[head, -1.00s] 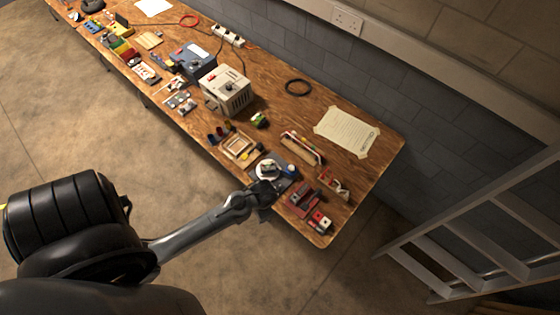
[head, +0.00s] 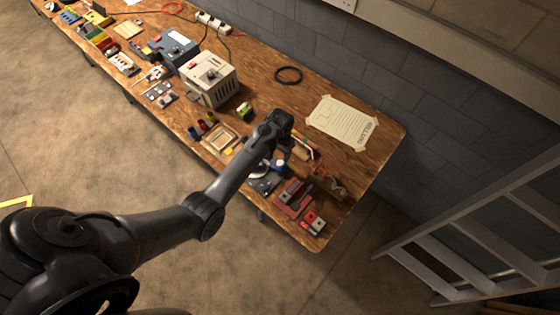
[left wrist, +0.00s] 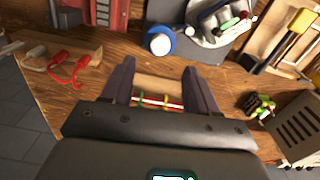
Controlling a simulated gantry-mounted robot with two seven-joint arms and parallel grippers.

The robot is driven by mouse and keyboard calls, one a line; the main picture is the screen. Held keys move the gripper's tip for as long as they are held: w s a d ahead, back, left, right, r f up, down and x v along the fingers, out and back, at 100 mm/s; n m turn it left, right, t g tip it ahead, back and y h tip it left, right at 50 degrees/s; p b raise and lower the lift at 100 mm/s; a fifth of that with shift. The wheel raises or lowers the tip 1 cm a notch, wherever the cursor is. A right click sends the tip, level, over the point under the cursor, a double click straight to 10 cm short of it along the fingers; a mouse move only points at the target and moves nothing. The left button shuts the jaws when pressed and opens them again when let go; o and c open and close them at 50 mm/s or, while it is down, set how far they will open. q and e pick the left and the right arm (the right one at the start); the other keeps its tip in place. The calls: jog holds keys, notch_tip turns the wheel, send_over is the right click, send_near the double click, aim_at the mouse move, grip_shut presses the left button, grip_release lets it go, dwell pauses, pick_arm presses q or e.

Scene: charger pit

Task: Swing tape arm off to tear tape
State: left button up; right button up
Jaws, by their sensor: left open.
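My left gripper (head: 284,148) is over the near end of the bench. In the left wrist view its two dark fingers (left wrist: 158,70) are apart, with nothing gripped. Between and below them lies a pale wooden bar (left wrist: 158,88) with a red and white strip and green and yellow bands along it. I cannot tell whether the fingers touch it. Beyond the fingertips is a grey plate (left wrist: 205,48) with a round white-and-blue knob (left wrist: 159,41). I cannot pick out the tape arm for certain. My right gripper is in neither view.
Red-handled parts (left wrist: 72,68) on a wooden block lie left of the fingers. A red device (head: 292,199) stands near the front edge. A cream box (head: 212,80) and blue box (head: 174,48) stand farther along. A taped paper sheet (head: 342,122) lies at the right.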

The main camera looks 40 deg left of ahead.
aim_at(280, 163)
pick_arm(q)
notch_tip(280, 163, down, 8)
jog(key=shift+r+b, duration=0.1)
jog(key=shift+b, duration=0.6)
jog(key=c, duration=1)
jog(key=shift+c, duration=0.2)
